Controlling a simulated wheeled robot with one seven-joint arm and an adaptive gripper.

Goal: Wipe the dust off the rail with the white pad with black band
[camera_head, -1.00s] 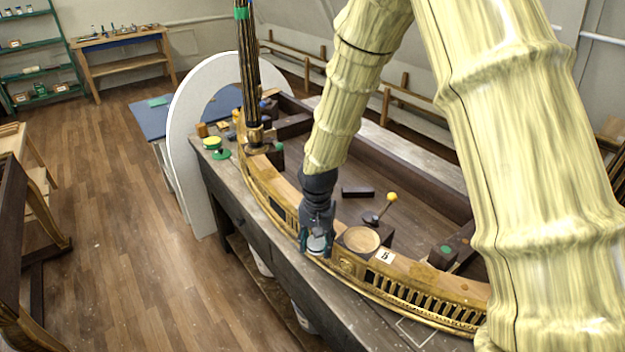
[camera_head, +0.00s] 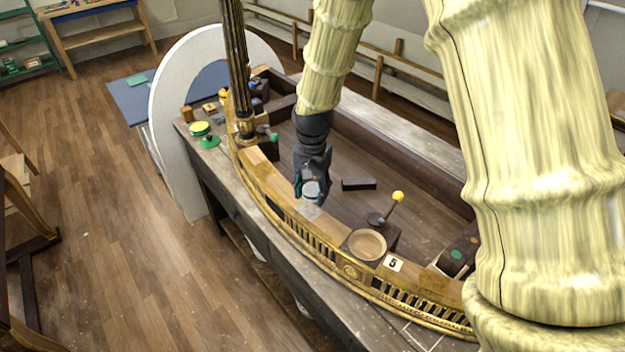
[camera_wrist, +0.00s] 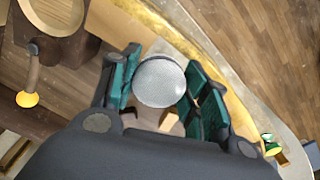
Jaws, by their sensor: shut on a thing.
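My gripper (camera_head: 311,190) is shut on the round white pad (camera_head: 312,187), which shows between its green-lined fingers in the wrist view (camera_wrist: 160,82). The pad's black band cannot be made out. The gilt rail (camera_head: 290,231) curves along the front of the console, with a pale wooden top and a pierced gold front. The pad is at the rail's top, left of the bowl; whether it touches is not clear. A pale greyish patch (camera_head: 309,210) shows on the rail just below the pad, possibly dust.
A yellow-knobbed stick (camera_head: 397,196) stands behind the bowl. A dark fluted post (camera_head: 236,70) rises at the left. A dark block (camera_head: 358,184) lies behind.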

